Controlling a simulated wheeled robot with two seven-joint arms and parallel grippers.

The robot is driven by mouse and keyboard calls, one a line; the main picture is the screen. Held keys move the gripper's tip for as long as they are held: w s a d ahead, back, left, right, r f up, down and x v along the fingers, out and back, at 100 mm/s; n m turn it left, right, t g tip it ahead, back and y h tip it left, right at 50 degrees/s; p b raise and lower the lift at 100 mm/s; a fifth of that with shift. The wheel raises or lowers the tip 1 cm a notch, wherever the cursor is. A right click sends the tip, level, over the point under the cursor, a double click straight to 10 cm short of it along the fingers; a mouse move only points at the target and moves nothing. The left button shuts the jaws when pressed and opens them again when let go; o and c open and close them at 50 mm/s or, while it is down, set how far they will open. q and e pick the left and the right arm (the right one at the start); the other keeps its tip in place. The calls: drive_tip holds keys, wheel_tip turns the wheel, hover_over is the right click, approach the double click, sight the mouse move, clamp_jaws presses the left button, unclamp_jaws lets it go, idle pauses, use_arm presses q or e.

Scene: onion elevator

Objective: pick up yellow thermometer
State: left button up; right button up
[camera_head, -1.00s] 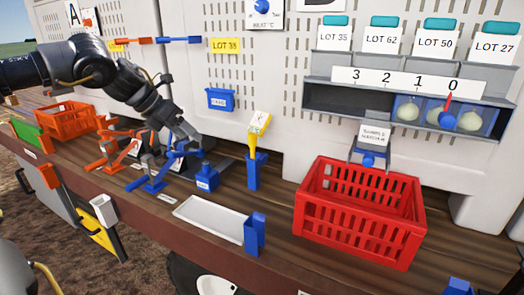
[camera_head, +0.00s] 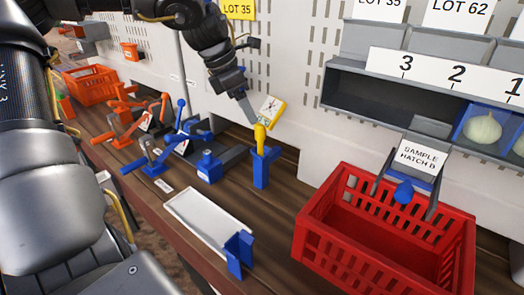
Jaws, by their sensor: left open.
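The yellow thermometer (camera_head: 260,138) stands upright in a blue holder (camera_head: 261,172) on the wooden bench. Its square yellow head with a white dial tilts at the top. My left gripper (camera_head: 250,117) points down from the upper left, right beside the thermometer's head and upper stem. It is open. The fingers are small and partly merge with the head, so I cannot tell whether they touch it. My right gripper is not in view.
A white tray (camera_head: 190,208) and a blue stand (camera_head: 239,255) lie in front. A red crate (camera_head: 312,232) stands right, below a sample hatch (camera_head: 418,160).

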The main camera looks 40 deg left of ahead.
sight(260, 131)
use_arm(q)
drive_tip(key=p+x, duration=0.1)
drive_tip(key=x, duration=0.1)
drive_tip(key=p+x, duration=0.1)
drive_tip(key=x, duration=0.2)
drive_tip(key=w+p+x, duration=0.1)
drive_tip(key=x, duration=0.2)
drive_tip(key=shift+w+a+f, duration=0.1)
drive_tip(key=shift+a+f, duration=0.05)
drive_tip(key=shift+a, duration=0.1)
drive_tip(key=shift+w+f, duration=0.1)
drive_tip(key=shift+f, duration=0.3)
drive_tip(key=shift+d, duration=0.15)
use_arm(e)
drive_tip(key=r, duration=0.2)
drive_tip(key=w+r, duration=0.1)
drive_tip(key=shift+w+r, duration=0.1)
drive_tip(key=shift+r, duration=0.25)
use_arm(q)
drive_tip(key=c, duration=1.5)
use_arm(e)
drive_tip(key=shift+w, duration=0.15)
use_arm(q)
drive_tip(key=shift+r, duration=0.2)
